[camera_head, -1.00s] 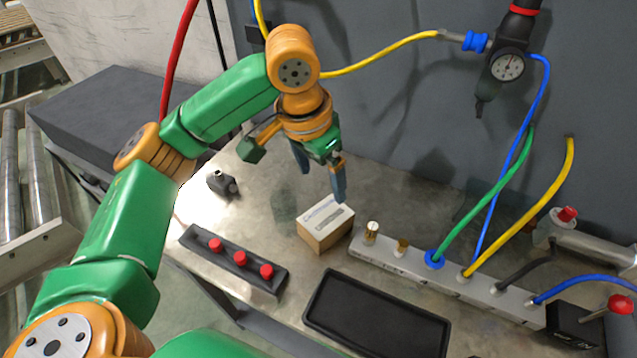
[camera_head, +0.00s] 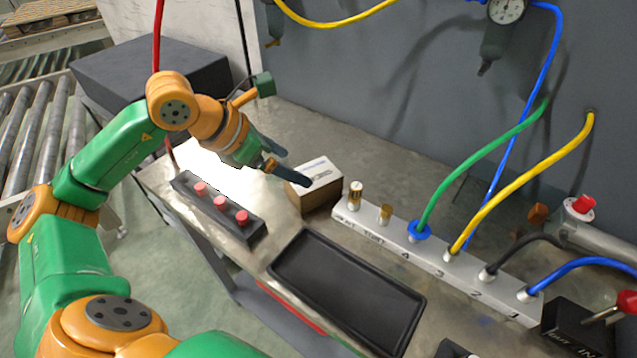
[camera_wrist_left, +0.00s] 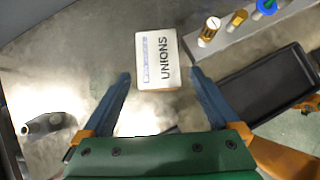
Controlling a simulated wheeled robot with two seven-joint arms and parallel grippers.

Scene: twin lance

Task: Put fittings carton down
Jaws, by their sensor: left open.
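The fittings carton (camera_head: 319,181) is a small cardboard box with a white top label, standing on the metal bench behind the black tray. In the left wrist view the carton (camera_wrist_left: 157,61) shows the word UNIONS on its top. My left gripper (camera_head: 291,173) is open beside the carton, and one finger overlaps the carton's near edge in the head view. In the wrist view its blue fingers (camera_wrist_left: 160,78) are spread wide with the carton beyond and between their tips. I cannot tell whether a finger touches it. My right gripper is not in view.
A black tray (camera_head: 281,265) lies in front of the carton. A dark strip with red buttons (camera_head: 219,204) is to the left. A white manifold (camera_head: 400,238) with brass fittings and coloured hoses runs to the right. Bare bench lies behind the carton.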

